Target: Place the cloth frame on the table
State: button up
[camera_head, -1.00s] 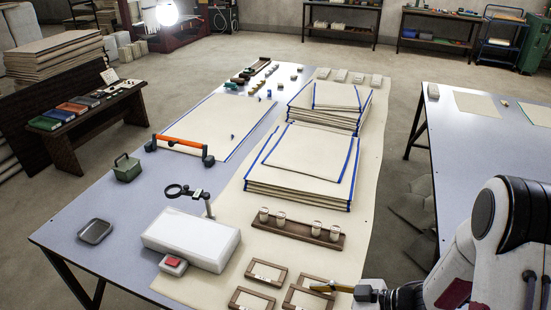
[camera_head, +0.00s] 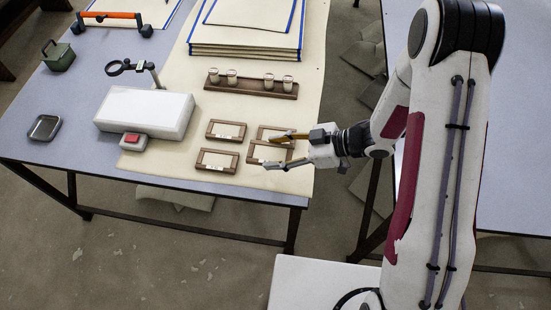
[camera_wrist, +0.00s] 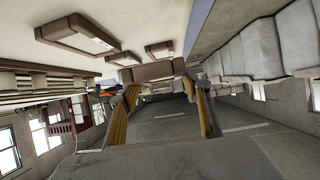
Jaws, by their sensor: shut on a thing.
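Several small wooden cloth frames with pale centres and white labels are at the front of the table (camera_head: 45,167). One frame (camera_head: 226,129) lies at back left, one (camera_head: 217,161) at front left and one (camera_head: 261,130) at back right, partly hidden by a finger. My gripper (camera_head: 283,150) is shut on the nearer right frame (camera_head: 262,153), with a yellow-padded finger on either side. In the wrist view this frame (camera_wrist: 150,72) sits between the fingertips, and the other frames lie past it on the cream mat. I cannot tell if the held frame touches the mat.
A wooden rack with several jars (camera_head: 251,87) stands behind the frames. A white box (camera_head: 145,111) and a red-button box (camera_head: 133,141) are to their left. Stacked cloth boards (camera_head: 244,45) lie farther back. The cream mat (camera_head: 180,160) is bare around the left frames.

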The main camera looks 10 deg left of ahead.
aim_at(277, 171)
jog(key=shift+f, duration=1.7)
jog(key=shift+f, duration=0.1)
jog(key=shift+f, duration=2)
jog(key=shift+f, duration=0.1)
jog(key=o, duration=1.2)
jog(key=shift+d+r, duration=0.3)
jog(key=v, duration=1.1)
jog(key=shift+d, duration=0.15)
